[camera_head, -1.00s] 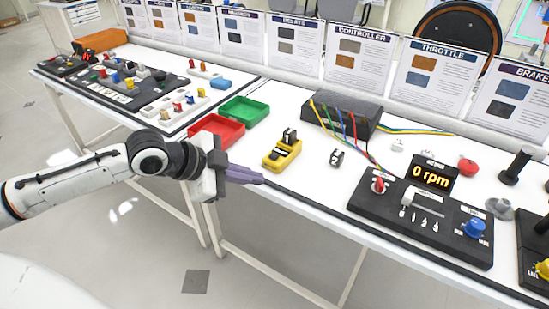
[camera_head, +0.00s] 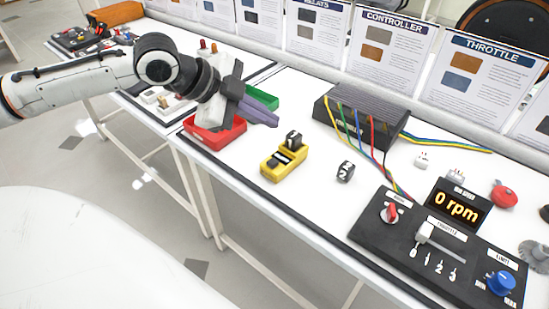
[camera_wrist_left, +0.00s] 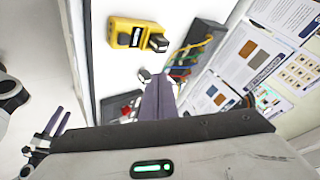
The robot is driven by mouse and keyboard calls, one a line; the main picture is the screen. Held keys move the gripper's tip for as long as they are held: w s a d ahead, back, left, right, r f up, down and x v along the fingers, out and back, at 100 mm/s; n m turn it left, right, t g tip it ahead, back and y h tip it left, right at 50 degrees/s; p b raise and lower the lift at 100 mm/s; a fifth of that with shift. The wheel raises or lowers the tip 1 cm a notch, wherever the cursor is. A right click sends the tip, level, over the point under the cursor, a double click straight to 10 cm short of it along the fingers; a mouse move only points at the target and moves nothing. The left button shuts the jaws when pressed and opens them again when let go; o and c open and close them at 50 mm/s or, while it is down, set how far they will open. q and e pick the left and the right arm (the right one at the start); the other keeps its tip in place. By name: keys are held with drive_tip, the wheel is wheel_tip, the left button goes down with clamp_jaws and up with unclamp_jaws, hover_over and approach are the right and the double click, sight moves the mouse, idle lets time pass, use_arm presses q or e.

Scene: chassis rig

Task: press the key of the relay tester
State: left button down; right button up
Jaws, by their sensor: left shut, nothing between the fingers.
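The relay tester (camera_head: 272,170) is a yellow box on the white table. It has a dark panel, and a black block (camera_head: 293,140) stands at its back end. The tester also shows in the wrist view (camera_wrist_left: 120,31), upper left of my fingers. My left gripper (camera_head: 275,119) is shut and empty, with its purple fingers together. In the head view it appears above and left of the tester, apart from it, in front of the trays. My right gripper (camera_wrist_left: 60,124) shows only in the wrist view at the lower left, its two purple fingers apart.
A red tray (camera_head: 212,141) and a green tray (camera_head: 262,97) lie left of the tester. A black numbered block (camera_head: 345,172) lies to its right. A black controller (camera_head: 360,118) with coloured wires stands behind, and a throttle panel (camera_head: 420,245) is at the right.

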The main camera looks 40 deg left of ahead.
use_arm(q)
drive_tip(key=f+b, duration=0.2)
drive_tip(key=b, duration=0.6)
hover_over(273, 163)
drive_tip(key=a, duration=0.1)
drive_tip(key=f, duration=0.5)
drive_tip(key=shift+s+f, duration=0.15)
drive_tip(key=shift+s, duration=0.25)
drive_tip(key=shift+f, duration=0.8)
use_arm(e)
drive_tip(key=f, duration=0.5)
drive_tip(key=shift+w+a+f, duration=0.15)
drive_tip(key=shift+w+f, duration=0.1)
drive_tip(key=shift+f, duration=0.05)
drive_tip(key=shift+w, duration=0.15)
drive_tip(key=shift+f, duration=0.1)
drive_tip(key=shift+r, duration=0.2)
use_arm(q)
drive_tip(key=shift+f, duration=0.2)
use_arm(e)
drive_tip(key=shift+r, duration=0.2)
